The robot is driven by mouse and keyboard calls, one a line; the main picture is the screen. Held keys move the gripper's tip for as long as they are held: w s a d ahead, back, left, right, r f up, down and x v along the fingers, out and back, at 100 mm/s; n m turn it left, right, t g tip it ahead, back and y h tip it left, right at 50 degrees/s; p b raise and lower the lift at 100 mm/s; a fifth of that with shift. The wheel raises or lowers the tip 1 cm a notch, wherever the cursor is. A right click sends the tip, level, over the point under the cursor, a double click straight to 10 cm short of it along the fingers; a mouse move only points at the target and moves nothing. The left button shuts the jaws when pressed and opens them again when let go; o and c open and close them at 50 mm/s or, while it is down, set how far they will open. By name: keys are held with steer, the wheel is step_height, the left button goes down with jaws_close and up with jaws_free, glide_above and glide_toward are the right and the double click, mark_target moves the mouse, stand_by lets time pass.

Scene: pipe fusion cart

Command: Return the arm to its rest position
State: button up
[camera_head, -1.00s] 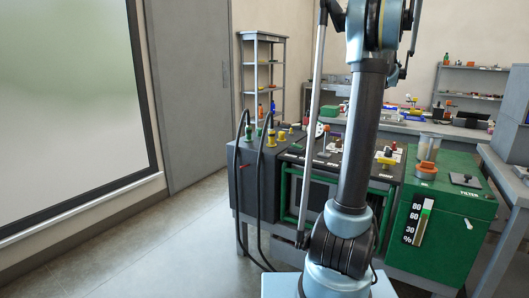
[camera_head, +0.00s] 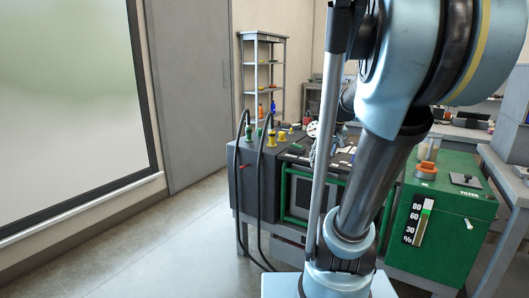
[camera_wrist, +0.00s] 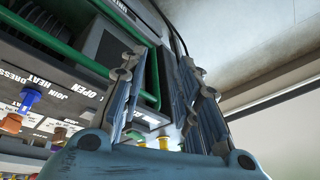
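My arm fills the centre and right of the head view, its large pale blue elbow close to the camera and its lower link leaning right. In the wrist view my gripper (camera_wrist: 161,68) shows two blue-grey fingers spread apart, with nothing between them. It is close to the fusion cart's front and labelled panel (camera_wrist: 60,95), seen tilted. I cannot tell the exact gap to it. In the head view the gripper is mostly hidden behind my arm. The fusion cart (camera_head: 252,190) stands beyond my arm, and part of its top is hidden.
A green rail (camera_wrist: 152,80) and several coloured knobs are near the gripper. A green cabinet (camera_head: 455,215) with an orange ring (camera_head: 426,170) stands at right. Black hoses (camera_head: 240,150) hang at the cart's left. Floor (camera_head: 150,255) at left is clear.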

steer(key=s+a+f+g+h, duration=0.1)
steer(key=s+f+h, duration=0.1)
steer(key=s+f, duration=1.1)
steer(key=s, duration=0.3)
steer(key=shift+s+f+m, duration=0.15)
steer(key=shift+f+m, duration=0.1)
steer(key=shift+m, duration=0.05)
